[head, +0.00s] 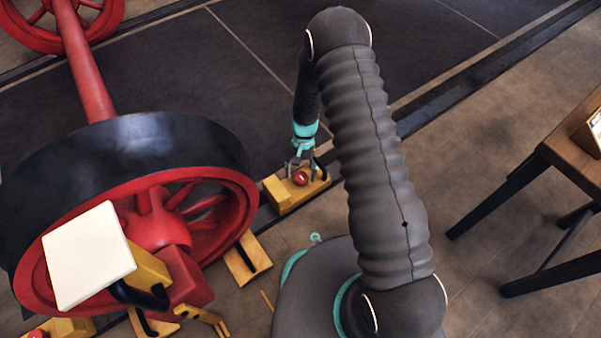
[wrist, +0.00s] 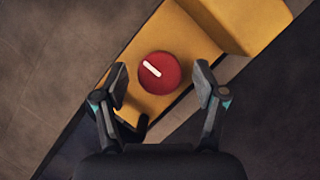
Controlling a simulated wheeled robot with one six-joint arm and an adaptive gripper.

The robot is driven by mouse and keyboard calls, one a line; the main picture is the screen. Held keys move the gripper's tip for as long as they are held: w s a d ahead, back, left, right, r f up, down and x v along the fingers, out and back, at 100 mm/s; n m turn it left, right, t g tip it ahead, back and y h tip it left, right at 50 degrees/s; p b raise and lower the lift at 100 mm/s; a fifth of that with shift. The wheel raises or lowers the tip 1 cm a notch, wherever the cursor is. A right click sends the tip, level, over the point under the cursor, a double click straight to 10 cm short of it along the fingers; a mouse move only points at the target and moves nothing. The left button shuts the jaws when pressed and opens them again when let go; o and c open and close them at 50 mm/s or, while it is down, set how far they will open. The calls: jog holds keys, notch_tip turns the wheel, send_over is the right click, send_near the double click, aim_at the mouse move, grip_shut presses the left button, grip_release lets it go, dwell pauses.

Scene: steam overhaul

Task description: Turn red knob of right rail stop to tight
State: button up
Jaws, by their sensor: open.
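The red knob (wrist: 159,73) is round with a white bar mark on top, which slants from upper left to lower right in the wrist view. It sits on the yellow right rail stop (wrist: 195,42). In the head view the knob (head: 300,178) and the rail stop (head: 284,199) are to the right of the red wheel. My gripper (wrist: 162,84) is open, with one finger on each side of the knob and a visible gap to both. In the head view my gripper (head: 301,168) points down over the knob. How high the fingertips are above it is hard to tell.
A dark handle (wrist: 132,128) is close to my left finger in the wrist view. The large red and black wheel (head: 150,150) stands to the left. Yellow wedges (head: 247,258) lie near it. A wooden table (head: 575,150) is at the right edge.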

jog(key=v, duration=1.2)
dwell(0.3)
jog(key=s+d+r+t+p, duration=0.3)
jog(key=s+r, duration=0.5)
jog(key=r, duration=0.7)
jog(key=s+d+r+n+t+p, duration=0.1)
jog(key=s+d+r+t+p, duration=0.2)
jog(key=r, duration=1.2)
jog(key=s+d+r+n+t+h+p, duration=0.1)
jog(key=s+d+r+t+p, duration=0.2)
jog(key=s+d+r, duration=0.4)
jog(key=shift+s+d+r+t, duration=0.25)
jog(key=shift+s+r+t, duration=0.25)
jog(key=shift+s+r, duration=3.75)
jog(key=shift+w+r, duration=0.25)
jog(key=shift+w, duration=0.05)
